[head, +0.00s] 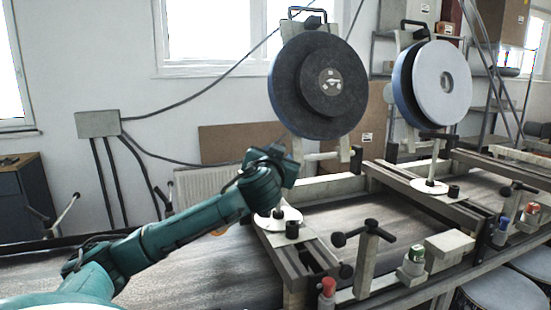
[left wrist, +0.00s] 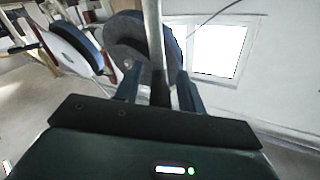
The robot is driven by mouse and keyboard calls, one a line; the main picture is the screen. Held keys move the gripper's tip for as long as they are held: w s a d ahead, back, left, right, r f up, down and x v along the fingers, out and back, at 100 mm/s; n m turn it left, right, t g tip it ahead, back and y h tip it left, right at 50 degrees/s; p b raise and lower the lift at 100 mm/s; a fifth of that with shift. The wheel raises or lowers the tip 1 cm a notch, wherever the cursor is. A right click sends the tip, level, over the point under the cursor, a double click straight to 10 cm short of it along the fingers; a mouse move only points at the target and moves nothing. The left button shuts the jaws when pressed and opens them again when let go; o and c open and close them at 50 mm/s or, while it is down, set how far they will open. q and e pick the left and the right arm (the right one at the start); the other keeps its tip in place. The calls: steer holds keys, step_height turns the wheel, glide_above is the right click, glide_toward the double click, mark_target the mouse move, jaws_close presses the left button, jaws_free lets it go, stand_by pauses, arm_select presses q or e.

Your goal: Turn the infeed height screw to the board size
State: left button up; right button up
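A height screw (head: 278,210) with a pale rod and a round white disc (head: 290,219) at its foot stands on the near cross rail; its top is hidden by my left gripper. My left gripper (head: 284,162) is at the top of this screw. In the left wrist view its fingers (left wrist: 158,92) are apart, with a pale rod (left wrist: 154,40) and a dark bar between them and gaps on both sides. A second screw (head: 434,160) with a dark crossbar and white disc stands farther right. Which is the infeed screw is not marked. My right gripper is not in view.
Two large sanding wheels stand behind the conveyor, a dark one (head: 318,84) and a pale one (head: 441,82). The belt (head: 365,222) is clear.

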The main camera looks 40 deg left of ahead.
arm_select(q)
steer(key=b+v, duration=0.2)
steer(key=v, duration=1.1)
steer(key=shift+b, duration=0.3)
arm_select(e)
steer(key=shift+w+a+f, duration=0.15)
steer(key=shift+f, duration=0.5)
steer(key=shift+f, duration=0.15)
